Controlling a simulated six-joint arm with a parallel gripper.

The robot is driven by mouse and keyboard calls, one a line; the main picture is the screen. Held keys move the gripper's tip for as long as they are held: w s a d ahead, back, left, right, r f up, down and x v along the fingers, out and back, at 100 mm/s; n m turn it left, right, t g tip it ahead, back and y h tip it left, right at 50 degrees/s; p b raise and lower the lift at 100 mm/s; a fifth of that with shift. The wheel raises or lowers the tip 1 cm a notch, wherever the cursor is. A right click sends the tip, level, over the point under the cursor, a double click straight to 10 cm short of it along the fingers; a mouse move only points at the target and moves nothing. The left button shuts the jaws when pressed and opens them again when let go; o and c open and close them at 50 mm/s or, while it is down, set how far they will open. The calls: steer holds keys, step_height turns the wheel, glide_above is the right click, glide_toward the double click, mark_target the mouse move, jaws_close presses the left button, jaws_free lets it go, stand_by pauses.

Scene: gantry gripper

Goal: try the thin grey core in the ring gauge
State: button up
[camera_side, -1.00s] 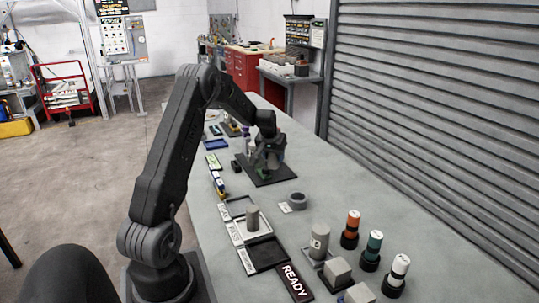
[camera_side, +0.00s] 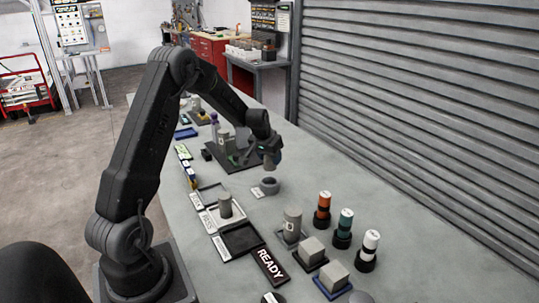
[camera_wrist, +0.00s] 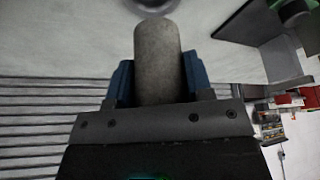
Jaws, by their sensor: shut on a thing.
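My gripper (camera_side: 268,158) is shut on a grey core (camera_wrist: 158,62), a plain rounded cylinder between two blue fingers in the wrist view. The ring gauge also shows at the top edge of the wrist view (camera_wrist: 153,5), partly cut off, just beyond the core's far end. The core looks clear of the ring. Its lower end is hard to make out in the side view.
A black mat (camera_side: 219,155) with a grey cylinder lies behind the gripper. Another grey cylinder (camera_side: 225,206) stands in the PASS tray; the black tray (camera_side: 242,240) in front is empty.

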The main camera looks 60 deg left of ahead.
mark_target(270, 170)
steer(key=shift+f, duration=2.2)
steer(key=shift+f, duration=0.6)
steer(key=o, duration=1.2)
steer(key=shift+c, duration=0.2)
steer(key=v, duration=1.3)
steer(key=shift+r, duration=0.35)
steer(key=shift+s+d+r, duration=0.1)
steer(key=shift+d, duration=0.05)
